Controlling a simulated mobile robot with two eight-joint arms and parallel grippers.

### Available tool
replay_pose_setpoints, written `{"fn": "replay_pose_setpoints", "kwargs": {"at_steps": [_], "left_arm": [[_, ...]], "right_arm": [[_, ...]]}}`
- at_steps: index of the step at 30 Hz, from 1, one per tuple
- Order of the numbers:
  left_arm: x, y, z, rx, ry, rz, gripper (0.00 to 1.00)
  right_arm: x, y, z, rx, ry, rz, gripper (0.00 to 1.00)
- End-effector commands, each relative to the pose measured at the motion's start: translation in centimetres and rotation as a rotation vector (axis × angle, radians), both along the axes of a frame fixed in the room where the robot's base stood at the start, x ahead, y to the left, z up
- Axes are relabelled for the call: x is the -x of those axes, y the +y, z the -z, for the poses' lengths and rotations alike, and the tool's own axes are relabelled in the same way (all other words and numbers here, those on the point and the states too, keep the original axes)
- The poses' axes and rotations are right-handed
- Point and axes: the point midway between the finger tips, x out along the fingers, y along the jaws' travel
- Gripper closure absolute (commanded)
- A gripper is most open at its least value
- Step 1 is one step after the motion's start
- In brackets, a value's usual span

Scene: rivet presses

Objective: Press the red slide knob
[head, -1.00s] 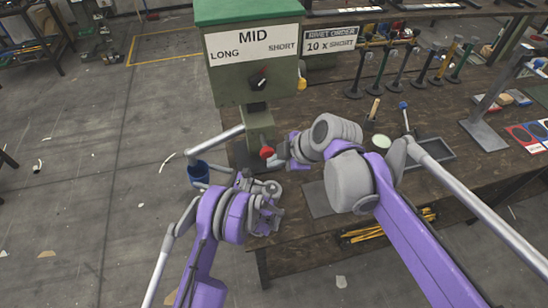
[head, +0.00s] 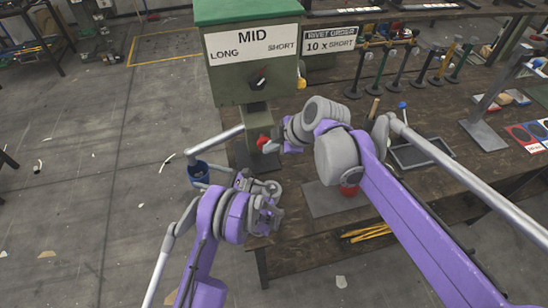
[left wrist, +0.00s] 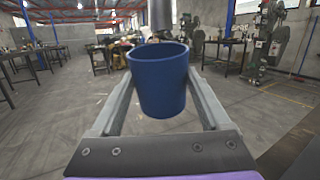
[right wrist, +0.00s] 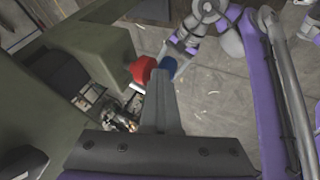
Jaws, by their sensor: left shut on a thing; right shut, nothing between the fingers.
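The red slide knob (head: 263,142) sits low on the front of the green press (head: 253,85), below its dial. It also shows in the right wrist view (right wrist: 143,69). My right gripper (head: 277,146) is shut and empty, its fingertips close beside the knob; in the right wrist view (right wrist: 163,73) they lie just right of it. I cannot tell whether they touch. My left gripper (head: 203,174) is shut on the blue lever grip (head: 196,177) at the end of a silver rod (head: 215,140). The blue grip fills the space between the fingers in the left wrist view (left wrist: 160,85).
The press sign (head: 252,42) reads MID, with LONG and SHORT at its sides. A second sign (head: 331,41) reads 10 x SHORT. Several lever tools stand on the bench behind. A tray (head: 425,152) and a red container (head: 349,190) lie near my right arm.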

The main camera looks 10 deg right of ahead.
Motion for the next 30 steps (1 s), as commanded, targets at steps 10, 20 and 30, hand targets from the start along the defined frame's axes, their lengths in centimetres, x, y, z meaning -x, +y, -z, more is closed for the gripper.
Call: {"fn": "replay_pose_setpoints", "kwargs": {"at_steps": [10, 20, 30], "left_arm": [[0.0, 0.0, 0.0, 0.000, 0.000, 0.000, 0.76], [0.0, 0.0, 0.0, 0.000, 0.000, 0.000, 0.76], [0.0, 0.0, 0.0, 0.000, 0.000, 0.000, 0.76]], "right_arm": [[0.3, 0.0, -0.2, 0.000, -0.006, 0.004, 1.00], [5.1, -0.9, -1.7, 0.000, -0.004, 0.007, 1.00], [8.3, -3.4, -7.0, 0.000, -0.003, 0.004, 1.00]]}}
